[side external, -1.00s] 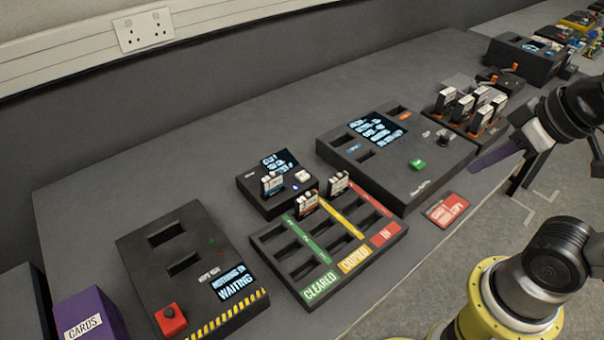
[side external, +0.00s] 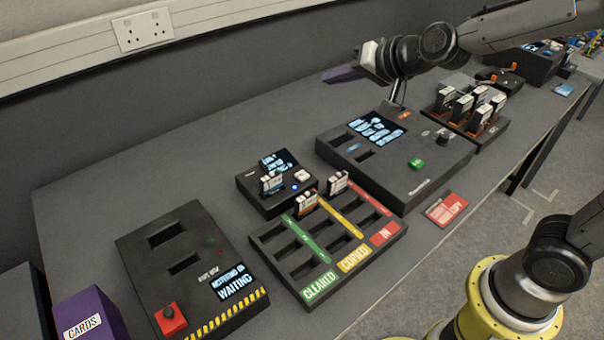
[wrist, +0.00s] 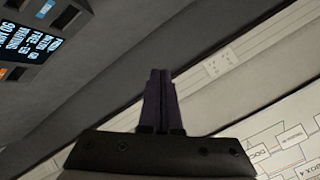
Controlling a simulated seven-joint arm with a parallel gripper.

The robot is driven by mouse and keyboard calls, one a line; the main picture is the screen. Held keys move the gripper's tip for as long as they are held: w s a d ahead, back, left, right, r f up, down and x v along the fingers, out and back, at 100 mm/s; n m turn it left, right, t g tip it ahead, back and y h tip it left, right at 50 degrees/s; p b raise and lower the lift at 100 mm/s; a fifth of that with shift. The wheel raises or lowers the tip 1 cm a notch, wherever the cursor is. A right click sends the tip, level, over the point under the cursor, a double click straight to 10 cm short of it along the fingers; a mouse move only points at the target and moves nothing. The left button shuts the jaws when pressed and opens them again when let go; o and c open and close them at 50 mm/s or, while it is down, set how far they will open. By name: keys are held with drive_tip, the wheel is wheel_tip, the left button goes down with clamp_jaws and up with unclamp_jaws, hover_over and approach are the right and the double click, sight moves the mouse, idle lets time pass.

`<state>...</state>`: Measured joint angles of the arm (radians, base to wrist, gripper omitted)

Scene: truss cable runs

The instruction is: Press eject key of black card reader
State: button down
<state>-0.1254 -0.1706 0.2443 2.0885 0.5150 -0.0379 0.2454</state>
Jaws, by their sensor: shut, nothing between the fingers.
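The black card reader (side external: 262,202) is a small box at the middle of the desk in the side view. It has a lit blue-on-black screen (side external: 280,162), a card (side external: 271,184) standing in its front and a pale key (side external: 302,176) at its right, with a small blue light below it. I cannot read the key's label. My gripper (side external: 338,75) is high above the back of the desk, up and right of the reader and well apart from it. Its purple fingers are shut and empty; they also show in the wrist view (wrist: 161,72).
A larger black console (side external: 400,170) stands right of the reader. A sorting tray (side external: 277,262) with upright cards is in front. A box with a red button (side external: 170,318) and a purple cards box (side external: 88,312) are at left. A red card (side external: 446,210) lies near the edge.

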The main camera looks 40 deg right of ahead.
drive_tip(key=w+a+f, duration=0.2)
drive_tip(key=w+f, duration=0.2)
drive_tip(key=f, duration=0.2)
drive_tip(key=g, duration=0.2)
hover_over(305, 177)
wheel_tip(305, 177, down, 8)
drive_tip(key=shift+f, duration=0.1)
drive_tip(key=shift+f, duration=0.1)
drive_tip(key=shift+f, duration=4.3)
drive_tip(key=shift+f, duration=0.1)
drive_tip(key=shift+f, duration=0.3)
